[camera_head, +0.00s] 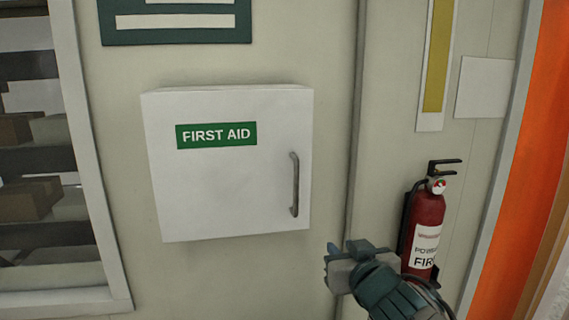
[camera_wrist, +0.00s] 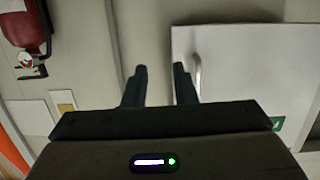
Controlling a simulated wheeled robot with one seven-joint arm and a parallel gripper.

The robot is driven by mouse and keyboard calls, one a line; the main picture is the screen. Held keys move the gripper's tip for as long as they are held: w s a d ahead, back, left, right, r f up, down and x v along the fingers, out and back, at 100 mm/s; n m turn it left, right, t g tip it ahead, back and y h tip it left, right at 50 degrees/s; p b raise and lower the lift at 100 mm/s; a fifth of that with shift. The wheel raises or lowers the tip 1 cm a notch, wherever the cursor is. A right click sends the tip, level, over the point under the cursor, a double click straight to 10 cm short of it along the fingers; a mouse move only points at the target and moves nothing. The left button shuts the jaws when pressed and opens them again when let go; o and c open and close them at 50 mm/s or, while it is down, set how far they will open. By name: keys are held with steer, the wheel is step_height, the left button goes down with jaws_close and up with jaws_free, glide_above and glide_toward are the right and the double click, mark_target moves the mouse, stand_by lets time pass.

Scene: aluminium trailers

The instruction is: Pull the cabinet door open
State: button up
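The white first-aid cabinet (camera_head: 225,205) hangs on the wall in the head view, its door shut, with a green FIRST AID label (camera_head: 216,135). Its grey vertical bar handle (camera_head: 295,185) is on the door's right side. My gripper (camera_head: 331,262) is below and to the right of the handle, apart from it. In the wrist view my gripper (camera_wrist: 160,68) has its two fingers spread with nothing between them. There the handle (camera_wrist: 198,75) shows just right of the right finger, and the cabinet door (camera_wrist: 245,75) fills the right side.
A red fire extinguisher (camera_head: 425,225) hangs on the wall right of my gripper, close to my arm in the head view. A shelf unit (camera_head: 45,185) with boxes stands at the left. An orange panel (camera_head: 530,180) is at the far right.

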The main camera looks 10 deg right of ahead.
mark_target(297, 188)
step_height(297, 188, up, 7)
steer(key=a+n+t+y+p, duration=0.2)
steer(key=a+y, duration=0.1)
steer(key=shift+y, duration=0.5)
steer(key=shift+w+a+r+b, duration=0.15)
steer(key=shift+w+a+b, duration=0.6)
steer(key=shift+w, duration=1.35)
steer(key=shift+w+a+r+b, duration=0.25)
steer(key=shift+w+b, duration=0.95)
steer(key=shift+w, duration=0.95)
steer(key=shift+w+a+r+b, duration=0.1)
steer(key=shift+w+a+b, duration=0.7)
steer(key=shift+w, duration=1.3)
steer(key=shift+d, duration=0.25)
jaws_close()
